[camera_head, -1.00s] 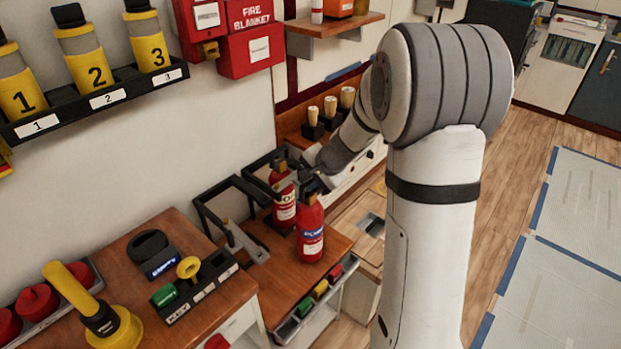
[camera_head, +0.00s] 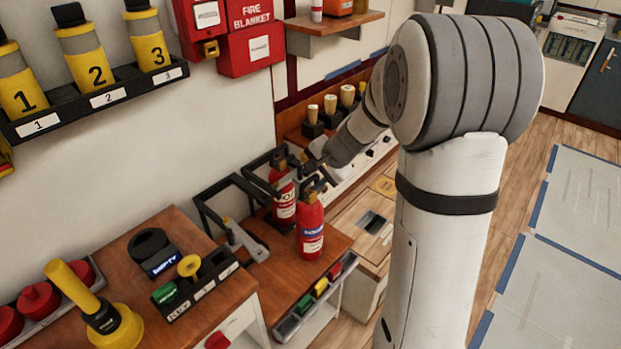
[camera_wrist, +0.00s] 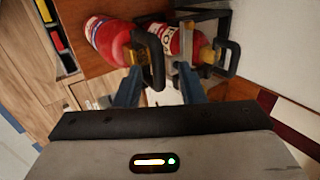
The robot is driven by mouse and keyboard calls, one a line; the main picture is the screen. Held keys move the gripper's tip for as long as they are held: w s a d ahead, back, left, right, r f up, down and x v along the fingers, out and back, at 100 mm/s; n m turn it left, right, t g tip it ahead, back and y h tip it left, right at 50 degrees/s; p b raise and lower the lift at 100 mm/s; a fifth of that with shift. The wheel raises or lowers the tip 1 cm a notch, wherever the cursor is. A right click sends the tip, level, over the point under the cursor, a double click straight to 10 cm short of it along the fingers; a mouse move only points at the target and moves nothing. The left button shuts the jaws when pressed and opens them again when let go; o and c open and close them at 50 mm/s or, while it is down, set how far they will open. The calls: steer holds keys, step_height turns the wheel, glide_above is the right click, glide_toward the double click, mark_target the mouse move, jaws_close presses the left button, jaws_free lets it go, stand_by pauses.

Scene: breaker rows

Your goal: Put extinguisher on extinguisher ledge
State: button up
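A red extinguisher with a blue-and-white label (camera_head: 310,228) stands upright on the wooden ledge (camera_head: 272,283), at its front. A second red extinguisher (camera_head: 284,200) stands just behind and left of it, by a black bracket frame. My gripper (camera_head: 318,172) is at the top of the front extinguisher. In the wrist view my gripper (camera_wrist: 158,78) is open, its two fingers apart. The black handle of the front extinguisher (camera_wrist: 108,42) shows between them, close to the left finger. The second extinguisher (camera_wrist: 178,38) is by the right finger. Whether a finger touches a handle is unclear.
An empty black bracket (camera_head: 232,190) stands left of the extinguishers. The desk at left holds a yellow plunger-like tool (camera_head: 100,312) and a key rack (camera_head: 205,285). Wooden-topped pegs (camera_head: 330,105) stand behind my wrist. A shelf (camera_head: 335,25) juts from the wall above.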

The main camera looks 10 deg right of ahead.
steer(key=v, duration=0.9)
steer(key=s+a+n+g+h, duration=0.1)
steer(key=s+n, duration=0.4)
steer(key=s, duration=0.6)
steer(key=s+a+n+g+h, duration=0.1)
steer(key=s+n, duration=0.4)
steer(key=s, duration=0.7)
steer(key=shift+a+n+g+h, duration=0.4)
steer(key=shift+a+h, duration=0.35)
steer(key=shift+h, duration=0.15)
steer(key=shift+f, duration=0.1)
